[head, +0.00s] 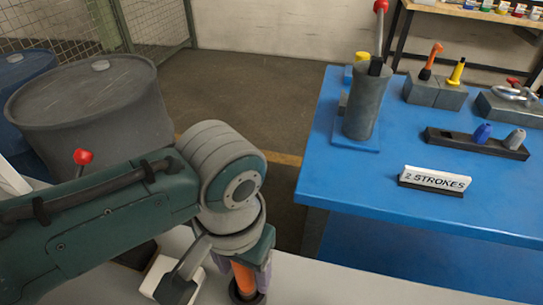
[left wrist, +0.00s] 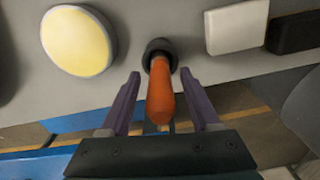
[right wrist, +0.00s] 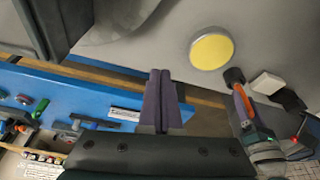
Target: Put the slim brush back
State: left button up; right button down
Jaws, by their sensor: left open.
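An orange-handled tool (head: 245,277) with a dark round end stands at the grey surface near the bottom of the head view; it may be the slim brush, but its bristles do not show. In the left wrist view its orange handle (left wrist: 161,95) lies between the spread purple fingers of my left gripper (left wrist: 161,92), with space on both sides. My right gripper (right wrist: 160,98) has its fingers together and empty, away from the tool. On the blue table, an orange-handled tool (head: 431,60) and a yellow-handled one (head: 456,71) stand in grey blocks (head: 436,92).
A yellow disc (left wrist: 76,40) and a white block (left wrist: 237,27) are near the tool on the grey surface. The blue table (head: 350,185) carries a grey lever press (head: 367,103), a "2 STROKES" sign (head: 436,180) and a black rack (head: 460,142). A drum (head: 90,110) stands left.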

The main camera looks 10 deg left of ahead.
pick_arm(q)
notch_tip(320, 180, up, 11)
jog(key=p, duration=0.3)
jog(key=shift+r, duration=0.55)
jog(key=shift+s+d+f, duration=0.1)
jog(key=shift+s, duration=0.2)
jog(key=s+a+r+t, duration=0.3)
jog(key=s+a, duration=0.6)
jog(key=s, duration=0.2)
jog(key=shift+s+a, duration=0.15)
jog(key=shift+a, duration=0.1)
notch_tip(320, 180, up, 35)
jog(key=p, duration=3.5)
jog(key=shift+f, duration=0.1)
